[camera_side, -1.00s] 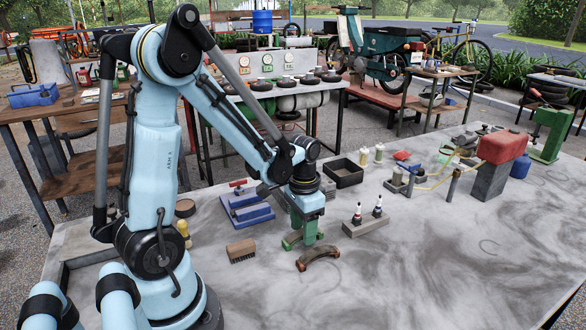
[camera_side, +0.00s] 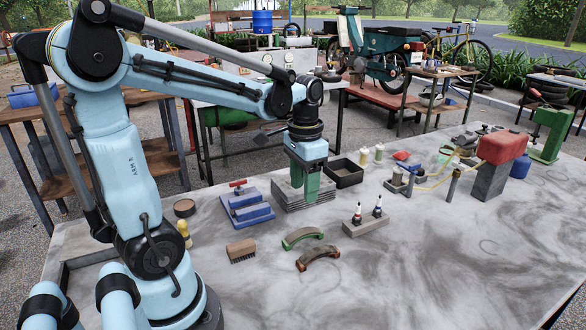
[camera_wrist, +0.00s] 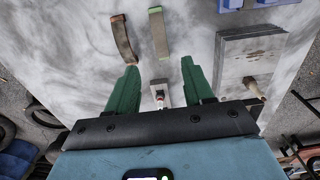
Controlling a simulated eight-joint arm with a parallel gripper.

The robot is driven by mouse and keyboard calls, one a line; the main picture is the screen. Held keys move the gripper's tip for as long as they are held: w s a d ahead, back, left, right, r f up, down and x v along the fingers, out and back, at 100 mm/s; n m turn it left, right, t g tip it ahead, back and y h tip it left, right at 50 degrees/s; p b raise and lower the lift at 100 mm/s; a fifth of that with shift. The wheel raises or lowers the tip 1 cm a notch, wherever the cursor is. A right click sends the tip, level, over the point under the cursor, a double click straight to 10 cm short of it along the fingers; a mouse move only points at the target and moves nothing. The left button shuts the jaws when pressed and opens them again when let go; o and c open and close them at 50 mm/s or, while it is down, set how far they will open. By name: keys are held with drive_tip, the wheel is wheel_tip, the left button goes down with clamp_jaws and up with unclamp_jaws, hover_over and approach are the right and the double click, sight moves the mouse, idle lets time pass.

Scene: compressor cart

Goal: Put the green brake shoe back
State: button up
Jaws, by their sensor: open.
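The green brake shoe (camera_side: 302,236) lies on the bench beside a brown-red brake shoe (camera_side: 318,257). In the wrist view the green shoe (camera_wrist: 158,33) stands out by its green end, just right of the brown one (camera_wrist: 124,38). Both curved shoes are apart from my gripper. My gripper (camera_side: 306,194) is open and empty, raised behind the shoes, in front of or above a grey stack of plates (camera_side: 292,200).
A grey block with two small bottles (camera_side: 366,227) stands right of the shoes. A blue fixture with a red handle (camera_side: 247,207) and a wooden brush (camera_side: 241,250) are left. A black tray (camera_side: 347,173) lies behind. The front right of the bench (camera_side: 450,270) is clear.

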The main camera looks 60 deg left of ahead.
drive_tip(key=s+d+t, duration=0.1)
drive_tip(key=d+t, duration=0.6)
drive_tip(key=d, duration=0.3)
drive_tip(key=shift+s+d+r, duration=0.25)
drive_tip(key=shift+d, duration=0.05)
idle(1.0)
